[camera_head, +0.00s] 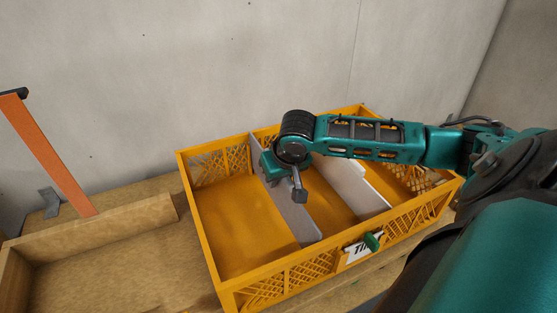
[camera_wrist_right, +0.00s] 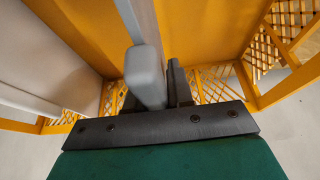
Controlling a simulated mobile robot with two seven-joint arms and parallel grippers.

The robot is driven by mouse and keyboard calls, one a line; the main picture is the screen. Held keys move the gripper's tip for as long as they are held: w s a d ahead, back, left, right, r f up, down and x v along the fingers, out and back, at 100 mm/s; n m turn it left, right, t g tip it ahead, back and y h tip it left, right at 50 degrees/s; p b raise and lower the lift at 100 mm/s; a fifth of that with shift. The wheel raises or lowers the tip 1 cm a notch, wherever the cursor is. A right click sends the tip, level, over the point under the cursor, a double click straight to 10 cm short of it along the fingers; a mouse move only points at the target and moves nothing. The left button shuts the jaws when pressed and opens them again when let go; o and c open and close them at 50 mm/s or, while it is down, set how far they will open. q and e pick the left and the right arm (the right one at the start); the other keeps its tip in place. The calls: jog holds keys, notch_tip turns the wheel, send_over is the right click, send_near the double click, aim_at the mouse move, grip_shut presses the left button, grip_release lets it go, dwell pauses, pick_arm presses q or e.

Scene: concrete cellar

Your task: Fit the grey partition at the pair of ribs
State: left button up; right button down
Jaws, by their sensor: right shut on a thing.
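The grey partition (camera_head: 292,212) stands upright across the yellow crate (camera_head: 208,243), dividing off its left part. My right gripper (camera_head: 297,188) is shut on the top edge of this partition, inside the crate's outline. In the right wrist view the gripper fingers (camera_wrist_right: 163,82) close around the partition edge (camera_wrist_right: 140,22). A second, paler partition (camera_head: 352,184) stands to the right, roughly parallel; it also shows at the left of the wrist view (camera_wrist_right: 45,62). The ribs are too small or hidden to make out, so I cannot tell whether the partition's ends sit between them. My left gripper is out of view.
The crate has lattice walls, and a white label with a green clip (camera_head: 370,241) on its front wall. A wooden tray (camera_head: 105,232) stands to the left, beside an orange bar (camera_head: 50,155). A concrete wall (camera_head: 200,70) rises behind. The crate's left section is empty.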

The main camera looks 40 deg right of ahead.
jog(key=c, duration=0.9)
grip_release()
jog(key=p+v, duration=0.2)
jog(key=v, duration=1)
jog(key=shift+s+a+r, duration=0.1)
jog(key=shift+s+r, duration=0.05)
jog(key=shift+r, duration=0.1)
notch_tip(320, 180, up, 5)
jog(key=shift+r+p, duration=0.15)
jog(key=shift+p, duration=0.35)
jog(key=shift+s, duration=0.15)
